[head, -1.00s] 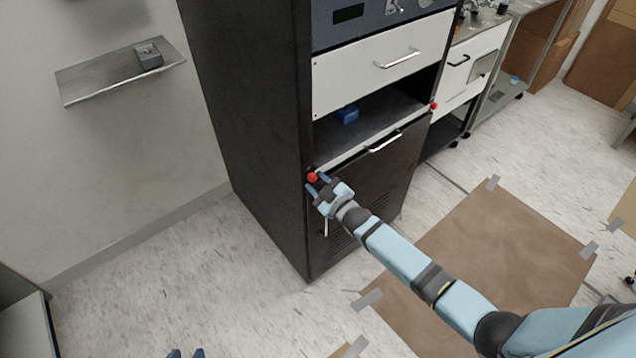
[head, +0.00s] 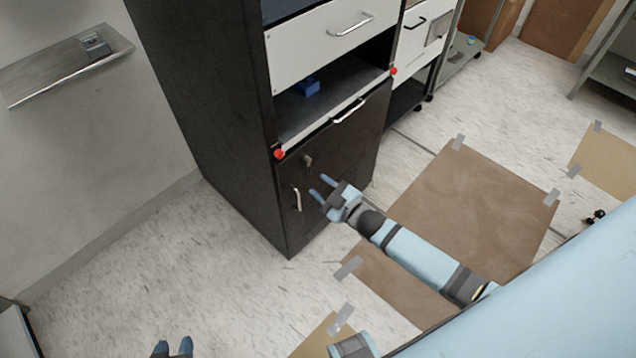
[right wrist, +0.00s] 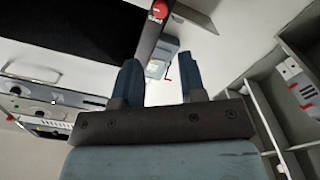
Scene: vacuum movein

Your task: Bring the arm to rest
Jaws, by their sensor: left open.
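My right gripper (head: 323,188) is open and empty in front of the dark cabinet's lower door, below and to the right of a red knob (head: 279,154). In the right wrist view its two blue fingers (right wrist: 163,84) stand apart with nothing between them. A red knob (right wrist: 160,9) shows beyond the fingers there, apart from them. My left gripper (head: 173,347) shows only as two blue fingertips at the bottom edge of the head view, apart, with nothing seen between them.
The dark cabinet (head: 200,110) has an open bay with a blue object (head: 307,86) and a second red knob (head: 392,71). A wall shelf (head: 50,72) is at the left. Brown sheeting (head: 470,210) is taped to the floor. Floor left of the cabinet is clear.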

